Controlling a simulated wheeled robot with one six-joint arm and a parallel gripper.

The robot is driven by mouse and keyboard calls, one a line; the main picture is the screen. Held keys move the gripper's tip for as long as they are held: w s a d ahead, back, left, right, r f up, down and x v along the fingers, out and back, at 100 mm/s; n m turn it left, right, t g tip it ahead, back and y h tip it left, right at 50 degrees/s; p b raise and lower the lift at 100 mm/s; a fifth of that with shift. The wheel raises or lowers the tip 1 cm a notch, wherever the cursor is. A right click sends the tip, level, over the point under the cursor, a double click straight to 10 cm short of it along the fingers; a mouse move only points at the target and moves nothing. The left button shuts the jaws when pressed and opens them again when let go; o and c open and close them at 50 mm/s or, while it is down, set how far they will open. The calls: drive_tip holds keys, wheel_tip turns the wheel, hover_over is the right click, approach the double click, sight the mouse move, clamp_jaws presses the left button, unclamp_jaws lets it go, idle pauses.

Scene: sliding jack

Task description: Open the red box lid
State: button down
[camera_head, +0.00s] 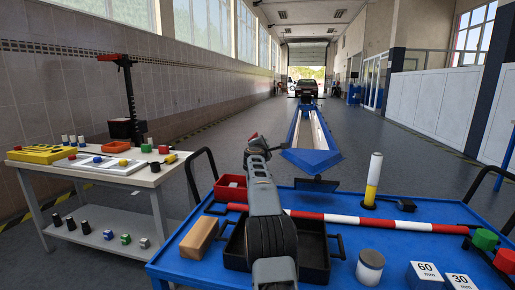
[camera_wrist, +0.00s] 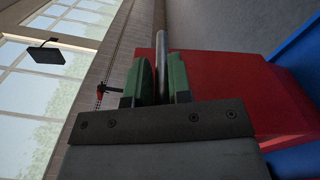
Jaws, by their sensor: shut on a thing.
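A small red box (camera_head: 230,187) stands on the blue cart, left of my arm, in the head view. My gripper (camera_head: 255,140) is raised above and behind it, with a bit of red showing at its tip. In the wrist view, my gripper (camera_wrist: 160,85) has its green finger pads on either side of a grey rod (camera_wrist: 162,50) and is shut on it. A broad red surface (camera_wrist: 225,85) lies right beside the fingers; I cannot tell whether it is the lid or the box wall. The rod's far attachment is hidden.
The blue cart (camera_head: 345,202) carries a red-and-white bar (camera_head: 350,219), a wooden block (camera_head: 198,240), a black tray (camera_head: 315,262) and several small parts. A white bench (camera_head: 145,180) stands at left. The blue sliding jack (camera_head: 310,157) lies beyond the cart; floor at right is clear.

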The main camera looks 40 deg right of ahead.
drive_tip(key=shift+s+d+f+m, duration=0.3)
drive_tip(key=shift+s+d, duration=0.1)
drive_tip(key=shift+w+a+f, duration=0.1)
drive_tip(key=c, duration=1.3)
unclamp_jaws()
drive_tip(key=shift+a, duration=0.1)
drive_tip(key=shift+o, duration=0.9)
drive_tip(key=b+v, duration=0.5)
drive_tip(key=v, duration=0.8)
drive_tip(key=shift+s+a+b, duration=0.25)
drive_tip(key=shift+a+b, duration=0.05)
drive_tip(key=shift+b, duration=0.05)
